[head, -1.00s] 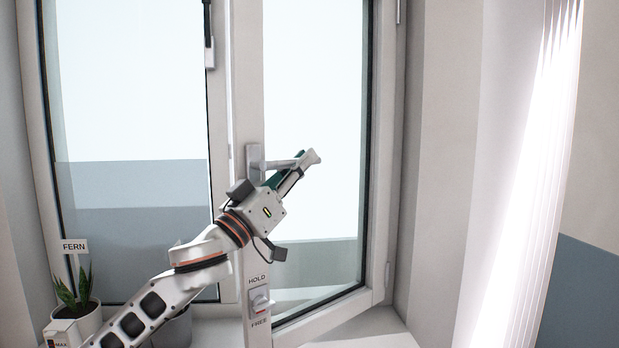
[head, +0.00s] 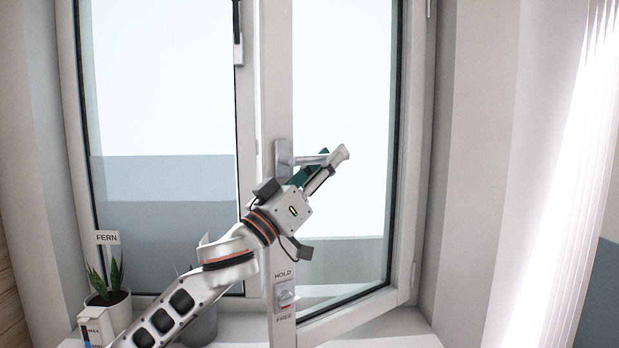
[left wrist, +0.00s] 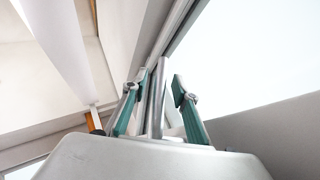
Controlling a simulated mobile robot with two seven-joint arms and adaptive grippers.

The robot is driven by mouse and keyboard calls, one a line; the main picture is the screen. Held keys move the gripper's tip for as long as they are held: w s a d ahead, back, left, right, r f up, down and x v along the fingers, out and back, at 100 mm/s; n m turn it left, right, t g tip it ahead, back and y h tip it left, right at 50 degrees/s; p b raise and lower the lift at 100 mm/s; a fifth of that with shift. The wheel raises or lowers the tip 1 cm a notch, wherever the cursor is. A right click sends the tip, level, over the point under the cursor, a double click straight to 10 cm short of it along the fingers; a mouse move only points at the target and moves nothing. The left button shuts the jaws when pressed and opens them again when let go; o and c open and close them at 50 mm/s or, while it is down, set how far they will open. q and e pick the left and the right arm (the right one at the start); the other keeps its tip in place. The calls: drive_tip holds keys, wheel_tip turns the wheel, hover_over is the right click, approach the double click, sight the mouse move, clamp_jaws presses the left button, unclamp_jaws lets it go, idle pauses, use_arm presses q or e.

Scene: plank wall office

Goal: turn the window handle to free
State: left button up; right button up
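The grey window handle (head: 284,160) sits on the sash's left upright in the head view. Its lever points to the right, roughly level. My left gripper (head: 331,158) is at the lever, reaching up from lower left. In the left wrist view a grey bar, seemingly the lever (left wrist: 156,95), stands between the two teal-padded fingers of the left gripper (left wrist: 160,92). The fingers are apart, with a gap visible on the right side; contact on the left is unclear. Below, a small catch (head: 285,296) sits between a HOLD label (head: 284,275) and a lower label. My right gripper is out of view.
A potted plant (head: 108,300) with a FERN sign (head: 107,238) and a grey pot (head: 200,322) stand on the sill at lower left. The right sash stands slightly ajar. Bright vertical blinds (head: 550,180) hang on the right.

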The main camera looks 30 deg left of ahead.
use_arm(q)
drive_tip(key=v, duration=1.1)
drive_tip(key=shift+s, duration=0.15)
drive_tip(key=shift+f, duration=0.1)
